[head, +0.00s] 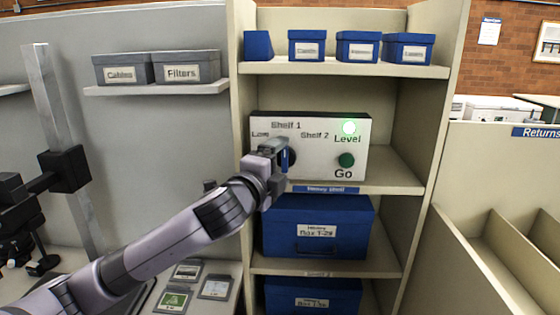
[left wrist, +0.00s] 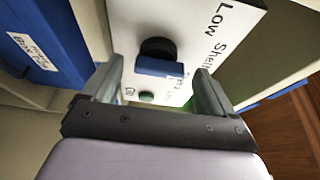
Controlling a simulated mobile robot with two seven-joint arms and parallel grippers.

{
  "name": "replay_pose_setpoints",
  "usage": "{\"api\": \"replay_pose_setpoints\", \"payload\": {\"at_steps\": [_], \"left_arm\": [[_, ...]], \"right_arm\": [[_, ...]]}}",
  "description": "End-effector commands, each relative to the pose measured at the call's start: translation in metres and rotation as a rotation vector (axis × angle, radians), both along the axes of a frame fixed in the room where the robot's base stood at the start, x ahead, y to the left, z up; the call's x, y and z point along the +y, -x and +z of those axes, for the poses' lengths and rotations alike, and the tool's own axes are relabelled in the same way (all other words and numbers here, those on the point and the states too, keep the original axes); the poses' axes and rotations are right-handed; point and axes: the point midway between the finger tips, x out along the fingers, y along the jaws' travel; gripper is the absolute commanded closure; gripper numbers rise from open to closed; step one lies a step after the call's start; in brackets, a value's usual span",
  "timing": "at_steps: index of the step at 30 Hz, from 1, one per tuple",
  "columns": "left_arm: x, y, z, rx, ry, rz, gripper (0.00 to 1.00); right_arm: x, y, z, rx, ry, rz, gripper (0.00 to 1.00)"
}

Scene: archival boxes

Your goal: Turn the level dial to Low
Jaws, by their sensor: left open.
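The white control panel (head: 318,168) stands on a shelf, printed Low, Shelf 1, Shelf 2, Level and Go. It also shows in the left wrist view (left wrist: 190,20). The level dial, a black round base with a blue bar (left wrist: 158,67), lies between my left gripper's fingers in the left wrist view. In the head view the dial (head: 291,156) is partly hidden behind the gripper. I cannot tell which label it points to. My left gripper (head: 277,150) is open in front of the dial, its fingers apart on either side. My right gripper is not in view.
A large blue box (head: 318,215) sits on the shelf below, small blue boxes (head: 357,48) above. The bay's side walls (head: 432,100) flank the panel.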

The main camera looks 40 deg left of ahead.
Motion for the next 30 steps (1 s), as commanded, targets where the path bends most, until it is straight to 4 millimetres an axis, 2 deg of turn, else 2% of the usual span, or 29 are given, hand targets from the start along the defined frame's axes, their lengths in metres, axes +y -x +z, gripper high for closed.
{"api": "replay_pose_setpoints", "payload": {"at_steps": [11,12,17,24,30], "left_arm": [[0.0,-0.006,-0.001,0.0,0.0,-0.002,0.13],[0.0,-0.006,-0.001,0.0,0.0,-0.002,0.16],[0.0,-0.006,-0.001,0.0,0.0,-0.002,0.68],[0.0,-0.006,-0.002,-0.005,0.009,-0.001,0.69],[0.0,-0.006,-0.005,-0.038,0.066,-0.001,0.69]], "right_arm": [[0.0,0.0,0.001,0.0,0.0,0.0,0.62],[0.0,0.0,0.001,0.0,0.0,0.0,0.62],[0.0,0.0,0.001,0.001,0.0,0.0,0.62],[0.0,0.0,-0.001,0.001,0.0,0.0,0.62],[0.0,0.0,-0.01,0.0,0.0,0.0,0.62]]}}
